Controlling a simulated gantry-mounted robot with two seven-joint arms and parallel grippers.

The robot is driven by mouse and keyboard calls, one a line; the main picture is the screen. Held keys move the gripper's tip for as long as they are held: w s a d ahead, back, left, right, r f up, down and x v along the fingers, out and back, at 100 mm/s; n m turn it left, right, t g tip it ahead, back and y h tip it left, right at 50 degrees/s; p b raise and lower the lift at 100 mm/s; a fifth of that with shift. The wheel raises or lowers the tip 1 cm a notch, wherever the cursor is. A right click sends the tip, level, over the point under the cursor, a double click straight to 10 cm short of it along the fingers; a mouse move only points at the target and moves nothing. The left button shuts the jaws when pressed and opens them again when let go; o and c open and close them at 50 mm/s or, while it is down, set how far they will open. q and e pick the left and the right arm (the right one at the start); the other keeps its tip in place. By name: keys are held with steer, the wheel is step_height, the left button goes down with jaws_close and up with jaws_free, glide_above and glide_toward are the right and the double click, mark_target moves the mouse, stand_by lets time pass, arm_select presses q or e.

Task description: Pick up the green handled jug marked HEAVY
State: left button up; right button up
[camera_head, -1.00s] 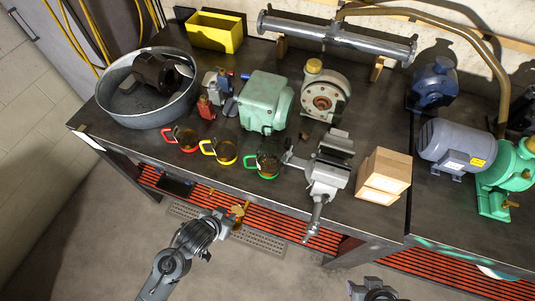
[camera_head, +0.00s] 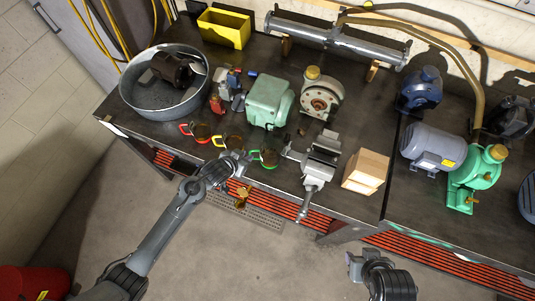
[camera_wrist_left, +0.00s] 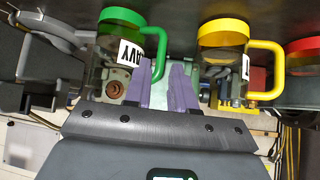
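The green handled jug (camera_head: 268,158) stands near the front edge of the workbench, rightmost of three jugs. My left gripper (camera_head: 244,162) is at the bench edge, just left of the green jug. In the left wrist view its purple fingers (camera_wrist_left: 163,66) are apart, with the green handle close to the fingertips; I cannot tell whether they touch it. My right gripper (camera_head: 356,266) is low at the bottom, away from the bench; its fingers are unclear.
A yellow handled jug (camera_head: 234,143) and a red handled jug (camera_head: 201,131) stand left of the green one. A vise (camera_head: 318,165) stands close on its right, and a pale green motor housing (camera_head: 268,101) behind. A box (camera_head: 366,171) is further right.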

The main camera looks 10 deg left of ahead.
arm_select(q)
steer(key=shift+x, duration=3.5)
jaws_close()
